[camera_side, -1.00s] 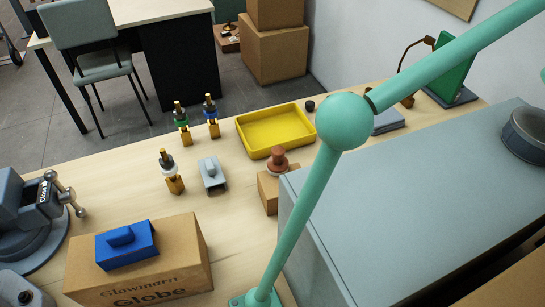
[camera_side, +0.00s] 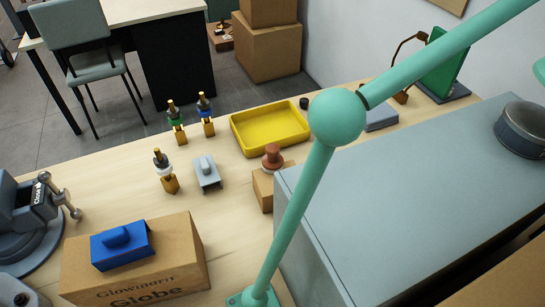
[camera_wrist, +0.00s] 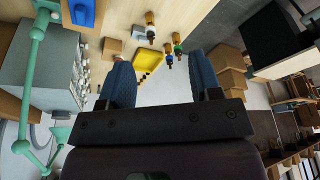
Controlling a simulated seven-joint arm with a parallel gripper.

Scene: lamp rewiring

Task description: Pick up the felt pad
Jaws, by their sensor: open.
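I cannot tell for sure which thing is the felt pad. One candidate is a flat grey-blue slab (camera_side: 380,117) on the table behind the teal lamp joint, partly hidden by it. Another is a small dark round piece (camera_side: 304,103) beside the yellow tray's far right corner. In the wrist view my gripper (camera_wrist: 161,62) shows two dark blue fingers spread wide, with nothing between them. It hangs away from the table things. My gripper is not in the side view.
A yellow tray (camera_side: 270,146), several socket pieces (camera_side: 165,172), a grey knobbed piece (camera_side: 206,173) and a brown knob on a block (camera_side: 272,157) stand mid-table. A teal lamp arm (camera_side: 300,215) and large grey box (camera_side: 400,210) fill the right. A vise (camera_side: 30,225) stands left.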

